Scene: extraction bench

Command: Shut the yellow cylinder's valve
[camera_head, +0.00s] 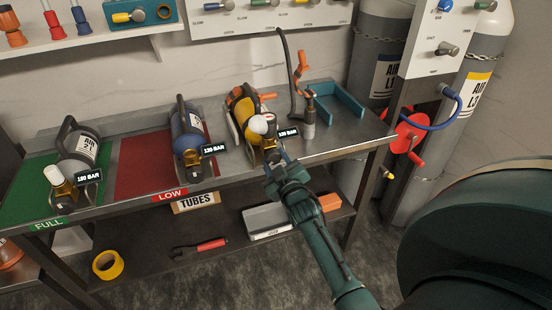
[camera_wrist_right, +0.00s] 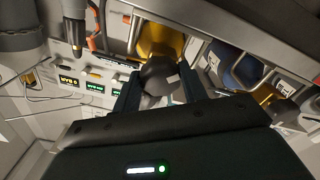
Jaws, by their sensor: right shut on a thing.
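The yellow cylinder (camera_head: 245,105) lies on the metal bench, with its valve end toward the front edge. A tag reading 120 BAR stands beside it. My right gripper (camera_head: 273,164) reaches up from the front to this valve end. In the right wrist view the yellow cylinder (camera_wrist_right: 160,38) is straight ahead, and a dark rounded valve knob (camera_wrist_right: 159,76) sits between the two fingers. The right gripper (camera_wrist_right: 158,88) is shut on this knob. The head view mostly hides the knob behind the gripper. My left gripper is not in view.
A blue cylinder (camera_head: 187,135) lies to the left on the red LOW mat (camera_head: 138,170), and a grey one (camera_head: 80,148) on the green FULL mat (camera_head: 22,195). A hose fitting (camera_head: 309,120) stands just right of the yellow cylinder. A blue bracket (camera_head: 345,102) is farther right.

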